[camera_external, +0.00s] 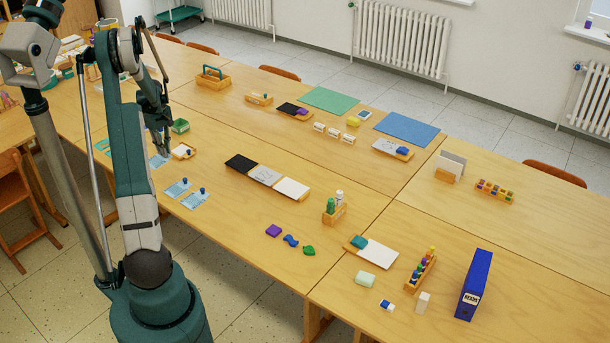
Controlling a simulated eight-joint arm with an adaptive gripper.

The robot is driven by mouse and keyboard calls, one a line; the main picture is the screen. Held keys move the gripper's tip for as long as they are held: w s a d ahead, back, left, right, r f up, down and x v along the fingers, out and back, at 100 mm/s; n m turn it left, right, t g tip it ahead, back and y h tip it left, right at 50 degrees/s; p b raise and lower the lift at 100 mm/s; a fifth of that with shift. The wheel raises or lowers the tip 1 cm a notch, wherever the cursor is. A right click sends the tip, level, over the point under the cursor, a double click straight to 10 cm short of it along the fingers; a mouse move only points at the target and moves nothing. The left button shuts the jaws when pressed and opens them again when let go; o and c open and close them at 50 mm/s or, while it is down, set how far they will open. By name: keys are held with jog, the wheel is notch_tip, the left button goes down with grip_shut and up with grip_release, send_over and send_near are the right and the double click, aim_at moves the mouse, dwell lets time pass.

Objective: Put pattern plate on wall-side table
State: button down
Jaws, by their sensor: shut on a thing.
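My gripper (163,146) hangs down at the left over the near table (235,225), partly hidden by its own links. It is shut on what looks like the knob of a light blue pattern plate (157,162), which shows just below the fingers. I cannot tell whether this plate touches the table. Two similar light blue plates with dark blue knobs, one behind (177,188) and one in front (195,200), lie to the right of my arm. The wall-side table (290,140) runs along the far side, towards the radiators.
The wall-side table holds a green mat (328,101), a blue mat (406,130) and a wooden caddy (212,78). Bare wood shows between its things.

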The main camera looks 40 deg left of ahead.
jog(key=b, duration=0.1)
send_over(170, 174)
jog(key=shift+w+f, duration=0.1)
jog(key=shift+f, duration=3.05)
jog(key=shift+f+b, duration=0.45)
jog(key=shift+f, duration=1.45)
jog(key=shift+f, duration=0.1)
jog(key=c, duration=2.4)
grip_release()
notch_tip(170, 174, up, 12)
jog(key=shift+r+p, duration=0.15)
jog(key=shift+p, duration=1)
